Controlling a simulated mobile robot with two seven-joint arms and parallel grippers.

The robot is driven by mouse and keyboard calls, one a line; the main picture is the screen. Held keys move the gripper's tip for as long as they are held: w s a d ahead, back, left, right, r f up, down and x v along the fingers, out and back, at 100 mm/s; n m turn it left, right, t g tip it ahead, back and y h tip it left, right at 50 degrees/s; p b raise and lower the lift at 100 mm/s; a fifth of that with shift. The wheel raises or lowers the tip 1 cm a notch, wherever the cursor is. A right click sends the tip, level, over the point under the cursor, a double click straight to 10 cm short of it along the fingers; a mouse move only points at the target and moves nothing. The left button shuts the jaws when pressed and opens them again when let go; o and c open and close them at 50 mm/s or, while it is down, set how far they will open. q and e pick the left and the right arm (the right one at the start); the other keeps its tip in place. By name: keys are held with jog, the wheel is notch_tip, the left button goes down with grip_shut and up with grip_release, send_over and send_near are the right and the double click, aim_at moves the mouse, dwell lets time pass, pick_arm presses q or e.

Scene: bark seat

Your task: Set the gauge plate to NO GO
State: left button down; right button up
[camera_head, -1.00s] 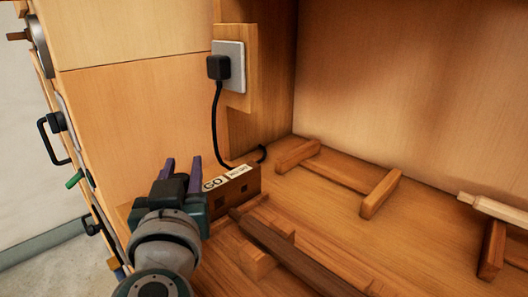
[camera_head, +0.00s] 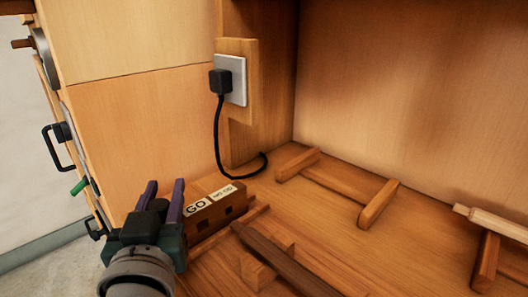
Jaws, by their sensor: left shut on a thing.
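The gauge plate appears to be the brown wooden block (camera_head: 236,206) with two pale labels and dark square holes in its near side. The label reading GO is next to my gripper. The other label, apparently NO GO, is farther along to the right. My left gripper (camera_head: 165,186), with purple fingers, is shut on the left end of this block. Its body hides the exact contact. The block lies along a low wooden rail (camera_head: 233,226). My right gripper is not in view.
A dark wooden bar (camera_head: 290,260) lies just right of the block. A black plug (camera_head: 220,82) with a hanging cord sits in a wall socket behind it. A wooden frame (camera_head: 340,186) and a pale stick (camera_head: 490,219) lie farther right. Bare board shows between them.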

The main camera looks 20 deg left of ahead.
pick_arm(q)
jog(key=shift+s+a+r, duration=0.1)
jog(key=shift+s+a, duration=0.2)
jog(key=shift+s, duration=0.45)
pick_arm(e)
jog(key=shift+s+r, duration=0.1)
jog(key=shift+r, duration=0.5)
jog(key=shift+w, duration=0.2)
pick_arm(q)
jog(key=c, duration=0.9)
grip_release()
jog(key=shift+s, duration=0.1)
jog(key=shift+o, duration=0.9)
jog(key=shift+s, duration=0.1)
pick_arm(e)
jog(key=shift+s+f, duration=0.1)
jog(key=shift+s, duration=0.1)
pick_arm(q)
jog(key=shift+o, duration=0.9)
